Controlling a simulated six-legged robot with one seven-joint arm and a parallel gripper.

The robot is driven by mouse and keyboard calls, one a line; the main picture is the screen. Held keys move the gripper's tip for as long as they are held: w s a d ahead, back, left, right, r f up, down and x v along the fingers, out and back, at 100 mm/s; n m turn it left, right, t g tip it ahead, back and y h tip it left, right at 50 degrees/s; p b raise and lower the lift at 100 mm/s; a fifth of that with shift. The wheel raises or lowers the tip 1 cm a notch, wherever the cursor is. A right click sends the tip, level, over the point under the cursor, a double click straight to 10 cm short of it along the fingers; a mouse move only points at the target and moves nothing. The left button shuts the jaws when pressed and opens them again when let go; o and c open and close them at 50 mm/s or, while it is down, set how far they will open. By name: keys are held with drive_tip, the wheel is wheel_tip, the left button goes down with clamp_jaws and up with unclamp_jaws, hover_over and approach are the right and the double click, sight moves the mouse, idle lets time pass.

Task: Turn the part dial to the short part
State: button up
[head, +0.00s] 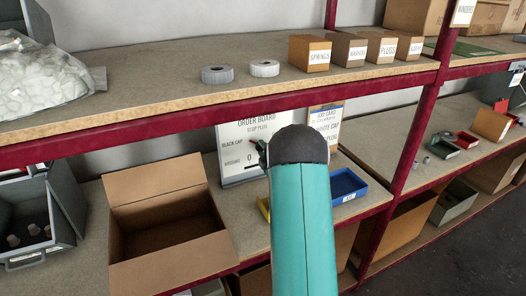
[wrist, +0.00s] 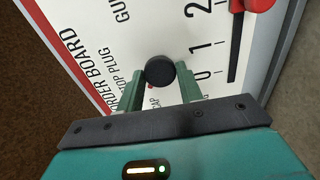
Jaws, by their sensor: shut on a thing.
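The white order board (head: 237,136) stands on the lower shelf in the head view, partly behind my teal arm. In the wrist view the board (wrist: 103,82) fills the middle, tilted, with "STOP PLUG" and a cut-off "GUI..." printed on it. A round black knob (wrist: 159,68), apparently the part dial, sits between the two green fingers of my gripper (wrist: 160,78). The gripper is shut on the knob. A small red mark shows beside it. The knob's pointing direction cannot be told.
A black slot (wrist: 235,52) with a red handle (wrist: 262,4) lies right of the knob, beside the numbers 0, 1, 2. An open cardboard box (head: 165,215) stands left of the board, and a blue bin (head: 346,186) right. The upper shelf (head: 150,85) hangs above.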

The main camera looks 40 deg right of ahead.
drive_tip(key=shift+m, duration=0.4)
drive_tip(key=m, duration=0.4)
drive_tip(key=shift+m, duration=0.3)
drive_tip(key=m, duration=1.6)
drive_tip(key=shift+m, duration=0.3)
drive_tip(key=o, duration=1)
